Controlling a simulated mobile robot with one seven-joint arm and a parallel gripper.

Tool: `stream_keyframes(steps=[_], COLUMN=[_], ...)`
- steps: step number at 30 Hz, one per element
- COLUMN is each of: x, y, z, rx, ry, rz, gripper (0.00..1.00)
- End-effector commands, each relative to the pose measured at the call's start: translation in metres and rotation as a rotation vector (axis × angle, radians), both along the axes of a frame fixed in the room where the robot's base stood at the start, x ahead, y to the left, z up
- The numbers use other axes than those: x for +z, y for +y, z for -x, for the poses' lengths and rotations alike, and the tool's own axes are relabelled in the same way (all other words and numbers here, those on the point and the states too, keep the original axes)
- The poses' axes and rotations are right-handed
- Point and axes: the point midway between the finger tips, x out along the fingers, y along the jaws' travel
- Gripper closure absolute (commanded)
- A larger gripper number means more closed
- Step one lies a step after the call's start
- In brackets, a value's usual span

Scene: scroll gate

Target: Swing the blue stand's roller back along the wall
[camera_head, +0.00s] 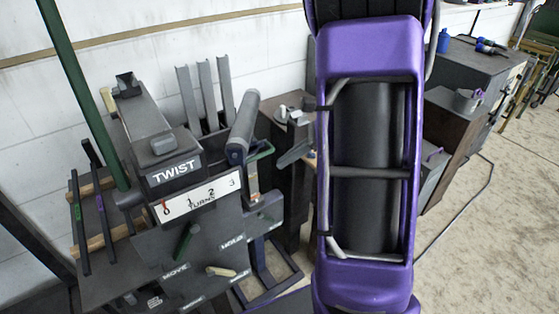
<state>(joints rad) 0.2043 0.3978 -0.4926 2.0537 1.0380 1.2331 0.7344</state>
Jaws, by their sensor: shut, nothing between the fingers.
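A grey roller (244,122) with a dark blue end cap (236,154) leans upward beside the right end of the TWIST box. A dark blue stand frame (268,262) stands on the floor below it, partly hidden by the grey panel in front. I cannot make out how the roller joins the stand. The white wall (240,45) runs behind them. My gripper is not in view; my purple arm link fills the middle right and hides part of the scene.
The TWIST box (175,172) with a numbered dial strip (200,202) stands left of the roller. A green pole (82,90) slants across the left. Three grey upright channels (205,95) stand by the wall. Dark cabinets (470,75) stand at right, with clear floor (490,240) before them.

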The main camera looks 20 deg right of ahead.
Motion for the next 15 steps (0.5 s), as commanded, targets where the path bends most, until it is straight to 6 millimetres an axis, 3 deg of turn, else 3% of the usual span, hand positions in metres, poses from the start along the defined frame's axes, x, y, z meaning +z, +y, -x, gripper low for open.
stream_keyframes(steps=[10,15], x=[-0.056,-0.053], y=[0.049,0.071], z=[-0.023,-0.035], rx=[0.006,0.008], ry=[0.004,-0.001], rz=[0.0,0.002], gripper=[1.0,1.0])
